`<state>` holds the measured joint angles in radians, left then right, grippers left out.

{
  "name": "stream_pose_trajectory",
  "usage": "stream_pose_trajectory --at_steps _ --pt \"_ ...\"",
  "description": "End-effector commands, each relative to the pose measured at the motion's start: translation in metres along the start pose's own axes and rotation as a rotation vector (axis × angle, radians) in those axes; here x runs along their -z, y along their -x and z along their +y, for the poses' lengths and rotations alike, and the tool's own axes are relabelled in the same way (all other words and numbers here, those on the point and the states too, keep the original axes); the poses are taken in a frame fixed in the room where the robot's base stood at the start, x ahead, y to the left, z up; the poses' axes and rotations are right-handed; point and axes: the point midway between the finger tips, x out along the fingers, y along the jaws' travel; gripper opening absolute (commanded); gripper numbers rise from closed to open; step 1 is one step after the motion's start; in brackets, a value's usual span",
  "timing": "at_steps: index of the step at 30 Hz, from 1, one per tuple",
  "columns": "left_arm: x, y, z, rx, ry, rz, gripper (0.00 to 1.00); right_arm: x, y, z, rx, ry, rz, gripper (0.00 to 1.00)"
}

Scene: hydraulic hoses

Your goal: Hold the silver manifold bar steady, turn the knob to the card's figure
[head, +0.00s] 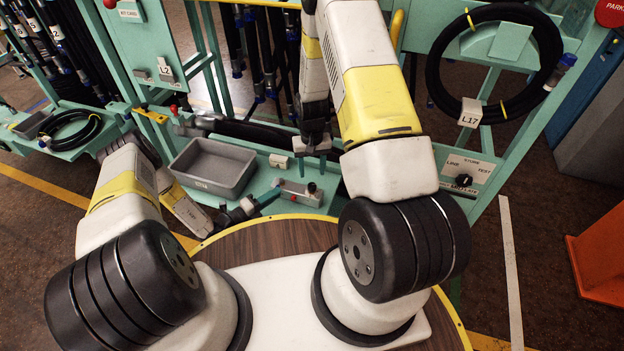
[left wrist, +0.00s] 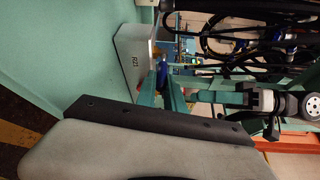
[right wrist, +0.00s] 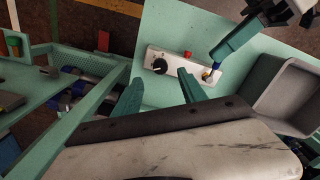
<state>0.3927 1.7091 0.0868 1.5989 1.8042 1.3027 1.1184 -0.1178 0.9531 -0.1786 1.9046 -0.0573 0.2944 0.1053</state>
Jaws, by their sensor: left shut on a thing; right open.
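The silver manifold bar (head: 297,192) lies on the teal bench. In the right wrist view the bar (right wrist: 176,66) carries a black knob (right wrist: 160,66) with a light mark and a red button (right wrist: 187,54). Its scale is too small to read. My left gripper (head: 266,198) is shut at the bar's end with the blue and brass fitting (right wrist: 209,75); the exact contact is hard to see. My right gripper (head: 312,148) is open and empty above the bar; its fingers (right wrist: 158,91) point toward the knob side, apart from it. I cannot make out a card figure.
A grey bin (head: 213,167) stands beside the bar on the bench. A small white block (head: 279,161) is behind the bar. Coiled hoses hang at right with an L17 tag (head: 470,112). Below it is a LINE/STORE/TEST selector (head: 463,181). Hanging hoses crowd the back.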

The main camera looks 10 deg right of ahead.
Motion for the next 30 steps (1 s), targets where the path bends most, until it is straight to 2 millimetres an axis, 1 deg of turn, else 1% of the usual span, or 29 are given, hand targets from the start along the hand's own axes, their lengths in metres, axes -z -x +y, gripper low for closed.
stream_pose_trajectory --at_steps 1,3,6,9,13,22,23,24,26,27,30 --pt "0.0 0.001 0.001 -0.004 0.001 0.0 0.0 0.001 0.012 0.0 0.0 0.0 0.004 0.49" --pt "0.0 0.001 0.001 -0.004 0.001 0.0 0.0 0.001 0.025 0.0 0.0 0.0 0.003 0.49" --pt "0.0 0.001 0.001 -0.004 0.001 0.0 0.0 0.001 0.038 0.0 0.0 0.001 0.002 0.49" --pt "0.0 0.001 0.001 -0.004 0.001 0.0 0.0 0.0 0.046 0.0 0.0 0.001 0.001 0.49" --pt "0.0 0.001 0.001 -0.004 0.001 0.0 0.0 0.0 0.05 0.0 0.0 0.001 0.0 0.49" --pt "0.0 0.001 0.001 -0.004 0.001 0.0 0.0 0.0 0.05 0.0 0.0 0.001 0.0 0.49" --pt "0.0 0.001 0.001 -0.004 0.001 0.0 0.17 0.0 0.05 0.0 0.0 0.001 0.0 0.49" --pt "0.0 0.001 0.001 -0.003 0.001 0.0 0.24 0.0 0.05 0.0 0.0 0.001 0.0 0.49" --pt "0.0 0.001 0.001 -0.003 0.0 0.0 0.36 0.0 0.05 0.0 0.0 0.001 0.0 0.49" --pt "0.0 0.001 0.001 -0.002 0.0 0.0 0.38 0.0 0.05 0.0 0.0 0.001 0.0 0.49" --pt "0.0 0.0 0.001 -0.002 0.0 0.0 0.38 0.0 0.05 0.0 0.0 0.0 0.0 0.49"
